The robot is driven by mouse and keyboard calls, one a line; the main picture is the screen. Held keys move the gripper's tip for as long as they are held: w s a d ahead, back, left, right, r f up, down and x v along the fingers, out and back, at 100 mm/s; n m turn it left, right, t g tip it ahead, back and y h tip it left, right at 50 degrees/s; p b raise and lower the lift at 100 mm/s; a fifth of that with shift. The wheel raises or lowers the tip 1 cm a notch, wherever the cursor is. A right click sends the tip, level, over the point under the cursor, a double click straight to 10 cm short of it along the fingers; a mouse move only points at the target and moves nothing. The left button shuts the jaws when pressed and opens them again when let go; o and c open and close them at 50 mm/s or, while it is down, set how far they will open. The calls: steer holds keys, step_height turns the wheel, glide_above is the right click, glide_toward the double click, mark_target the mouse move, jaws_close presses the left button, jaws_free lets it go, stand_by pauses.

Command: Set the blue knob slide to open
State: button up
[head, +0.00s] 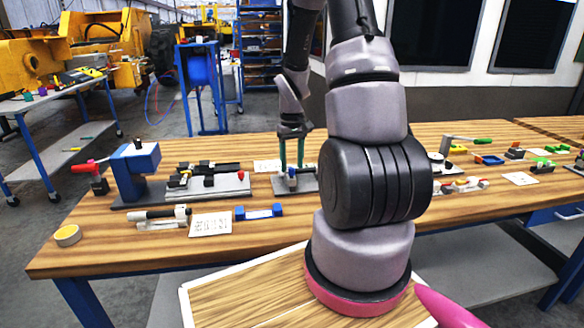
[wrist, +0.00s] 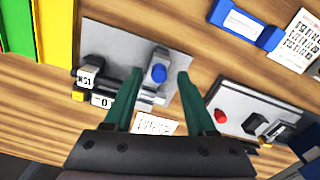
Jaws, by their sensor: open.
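In the head view the same plate with the blue knob (head: 292,172) is on the wooden bench, left of my arm. My gripper (wrist: 159,74) has two green fingers, open, one on each side of the knob in the wrist view. I see a gap between each finger and the knob; whether the fingertips are down at its height is unclear. In the head view my gripper (head: 291,166) points down over the plate. The slide's far parts are partly hidden by the fingers.
Small blocks with white labels (wrist: 88,77) sit left of the fingers. A neighbouring plate (wrist: 262,106) carries a red knob (wrist: 221,116). A blue block (wrist: 245,22) and a printed card (wrist: 303,38) lie nearby.

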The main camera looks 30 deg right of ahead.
step_height(320, 180, up, 9)
stand_by(0.3)
stand_by(0.4)
step_height(320, 180, up, 9)
steer(key=m+t, duration=0.1)
steer(key=t, duration=0.1)
glide_above(292, 169)
steer(key=s+a, duration=0.3)
steer(key=a, duration=0.1)
steer(key=s+a+r+m+t+y, duration=0.1)
steer(key=s+a+r+t, duration=0.1)
steer(key=s+a+r, duration=0.2)
steer(key=s+a+r+m+t+y, duration=0.1)
steer(key=s+a+r+m+t, duration=0.1)
steer(key=s+r, duration=0.7)
steer(key=s+a+t, duration=0.1)
steer(key=a, duration=0.1)
steer(key=shift+a+r, duration=0.2)
steer(key=shift+a, duration=0.15)
